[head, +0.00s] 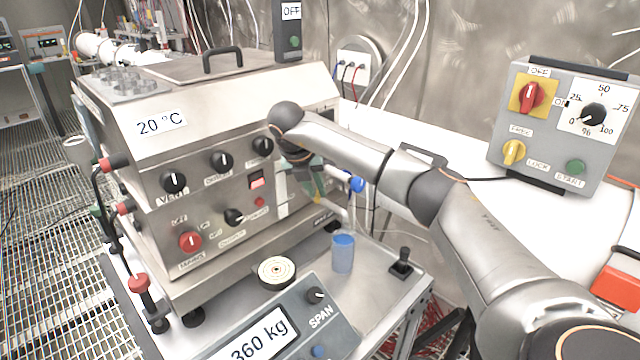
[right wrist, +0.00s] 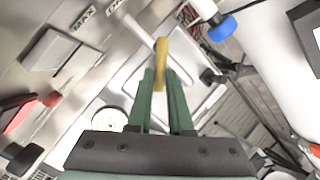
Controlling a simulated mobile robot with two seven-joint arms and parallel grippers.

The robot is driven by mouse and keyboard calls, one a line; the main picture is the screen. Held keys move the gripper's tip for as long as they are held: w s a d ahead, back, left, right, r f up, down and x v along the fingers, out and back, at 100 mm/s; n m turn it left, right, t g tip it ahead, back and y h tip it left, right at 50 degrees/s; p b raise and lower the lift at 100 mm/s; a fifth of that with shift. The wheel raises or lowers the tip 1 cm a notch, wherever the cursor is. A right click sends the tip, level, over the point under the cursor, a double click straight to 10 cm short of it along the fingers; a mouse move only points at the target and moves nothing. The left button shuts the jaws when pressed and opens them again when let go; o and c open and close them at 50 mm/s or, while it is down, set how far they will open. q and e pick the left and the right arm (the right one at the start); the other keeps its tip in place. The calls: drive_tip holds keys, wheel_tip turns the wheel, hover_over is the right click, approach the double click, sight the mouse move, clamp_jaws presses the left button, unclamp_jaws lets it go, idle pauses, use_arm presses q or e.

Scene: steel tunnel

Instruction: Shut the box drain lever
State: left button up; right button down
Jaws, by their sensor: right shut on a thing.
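The box drain lever (right wrist: 162,52) is a short yellow handle in the right wrist view, next to a pale metal pipe. My right gripper (right wrist: 160,80) has its green fingers shut on it, one finger on each side. In the head view the right gripper (head: 312,176) is at the right end of the steel box (head: 150,95), and my right arm partly hides it. The lever is mostly hidden there, so I cannot tell its exact angle. My left gripper is in neither view.
A clear cup with blue contents (head: 343,256) stands on the bench below the gripper. A blue knob (head: 355,183) is close to the gripper's right. A small black joystick (head: 401,263) is at the bench's right corner. A grey control box (head: 555,125) stands at the right.

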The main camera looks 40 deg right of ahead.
drive_tip(key=shift+w+a+r+m+p, duration=0.2)
drive_tip(key=shift+w+m+p, duration=0.15)
drive_tip(key=shift+m, duration=0.35)
drive_tip(key=shift+f+g, duration=0.1)
drive_tip(key=shift+g, duration=0.2)
drive_tip(key=c, duration=0.8)
unclamp_jaws()
drive_tip(key=shift+c, duration=0.2)
drive_tip(key=v, duration=1.2)
drive_tip(key=shift+a+b, duration=0.15)
drive_tip(key=shift+b, duration=0.2)
